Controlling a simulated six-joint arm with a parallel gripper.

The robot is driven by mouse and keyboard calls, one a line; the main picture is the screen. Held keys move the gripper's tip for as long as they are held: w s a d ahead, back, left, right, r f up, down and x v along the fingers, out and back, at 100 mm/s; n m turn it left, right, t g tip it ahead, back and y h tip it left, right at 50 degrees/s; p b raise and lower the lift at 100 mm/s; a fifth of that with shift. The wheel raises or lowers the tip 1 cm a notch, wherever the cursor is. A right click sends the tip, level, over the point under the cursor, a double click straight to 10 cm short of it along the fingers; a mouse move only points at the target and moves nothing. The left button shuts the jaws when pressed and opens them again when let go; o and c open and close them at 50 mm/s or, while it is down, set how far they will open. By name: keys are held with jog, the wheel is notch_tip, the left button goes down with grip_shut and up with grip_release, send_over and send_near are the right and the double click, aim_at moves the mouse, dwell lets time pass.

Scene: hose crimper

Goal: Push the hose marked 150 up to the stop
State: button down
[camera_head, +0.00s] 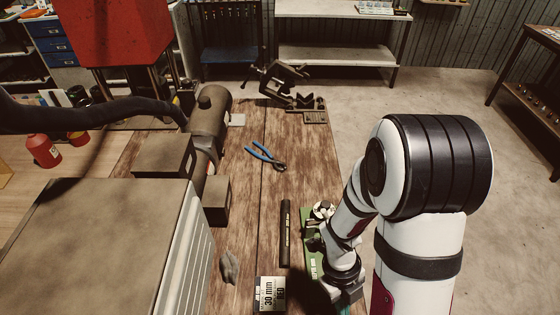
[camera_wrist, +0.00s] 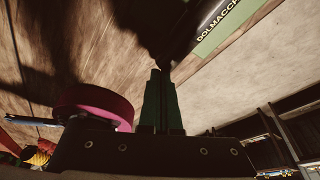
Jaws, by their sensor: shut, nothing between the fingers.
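A black hose (camera_head: 285,232) with faint yellowish lettering lies lengthwise on the wooden bench; I cannot read a 150 on it. To its right is a green base (camera_head: 309,262) with a pale round metal fitting (camera_head: 322,210); my arm covers part of it. I cannot make out the stop. My gripper shows in the wrist view (camera_wrist: 161,75) with its dark green fingers together and nothing between them. In the head view my wrist is at the right front of the bench, right of the hose, and the fingertips are not clear there.
A white card reading 30 mm RED (camera_head: 270,294) lies at the front. Blue-handled pliers (camera_head: 265,156) lie mid-bench, with a vise (camera_head: 280,80) farther back. Large brown machine housings (camera_head: 90,240) fill the left.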

jog(key=shift+w, duration=1.75)
jog(key=shift+s, duration=0.5)
jog(key=shift+r, duration=4.05)
